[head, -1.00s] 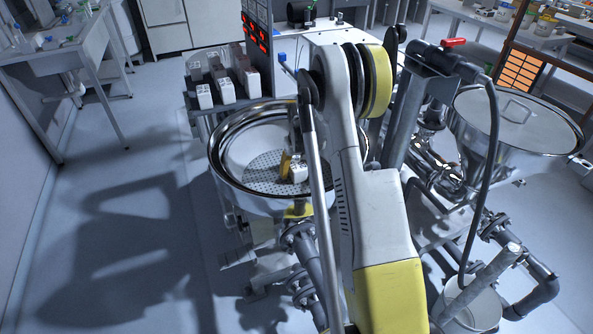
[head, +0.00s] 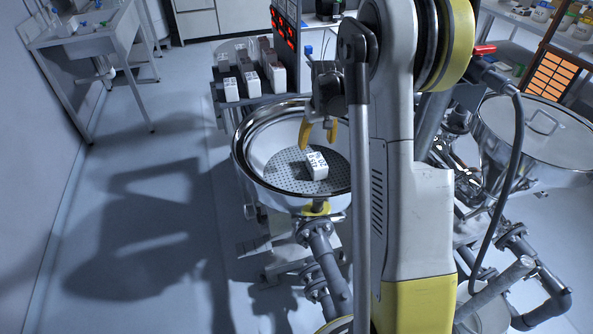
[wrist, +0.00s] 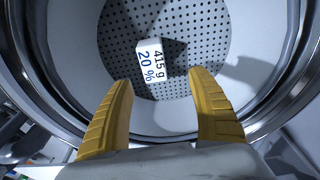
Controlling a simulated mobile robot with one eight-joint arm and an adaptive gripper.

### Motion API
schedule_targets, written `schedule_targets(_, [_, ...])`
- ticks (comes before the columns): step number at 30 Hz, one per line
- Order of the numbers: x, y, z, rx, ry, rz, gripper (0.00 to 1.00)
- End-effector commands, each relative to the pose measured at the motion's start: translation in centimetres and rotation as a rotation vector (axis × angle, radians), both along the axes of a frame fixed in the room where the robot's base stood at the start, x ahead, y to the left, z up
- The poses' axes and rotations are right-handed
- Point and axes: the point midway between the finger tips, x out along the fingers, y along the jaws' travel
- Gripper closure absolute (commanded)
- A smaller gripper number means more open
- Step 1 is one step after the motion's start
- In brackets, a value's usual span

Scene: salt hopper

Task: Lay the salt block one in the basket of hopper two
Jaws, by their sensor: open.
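A white salt block (head: 316,165) lies on the perforated basket plate inside the open steel hopper (head: 246,165). In the wrist view the block (wrist: 152,62) shows the print "415 g 20 %" and rests on the perforated plate (wrist: 205,30). My gripper (head: 318,146) is above the hopper bowl, with its yellow fingers pointing down. In the wrist view my gripper (wrist: 165,95) has its fingers wide apart with nothing between them. The block lies beyond the fingertips, apart from them. I cannot read a hopper number.
Several more white-faced blocks (head: 252,82) stand in a rack behind the hopper, next to a panel with red displays (head: 284,40). A second hopper with a closed lid (head: 535,135) stands at the right. Pipes (head: 320,250) run below the open hopper. The floor at left is clear.

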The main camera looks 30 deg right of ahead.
Motion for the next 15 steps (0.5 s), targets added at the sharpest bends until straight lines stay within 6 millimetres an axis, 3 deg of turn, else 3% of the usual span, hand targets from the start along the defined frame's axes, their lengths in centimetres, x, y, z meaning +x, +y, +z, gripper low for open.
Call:
schedule_targets(6, [-2.7, 7.3, 7.7, -0.032, -0.080, 0.050, 0.32])
schedule_targets(12, [-7.0, 13.9, 13.1, -0.053, -0.167, 0.097, 0.32])
schedule_targets(15, [-9.6, 16.9, 14.8, -0.059, -0.211, 0.121, 0.32])
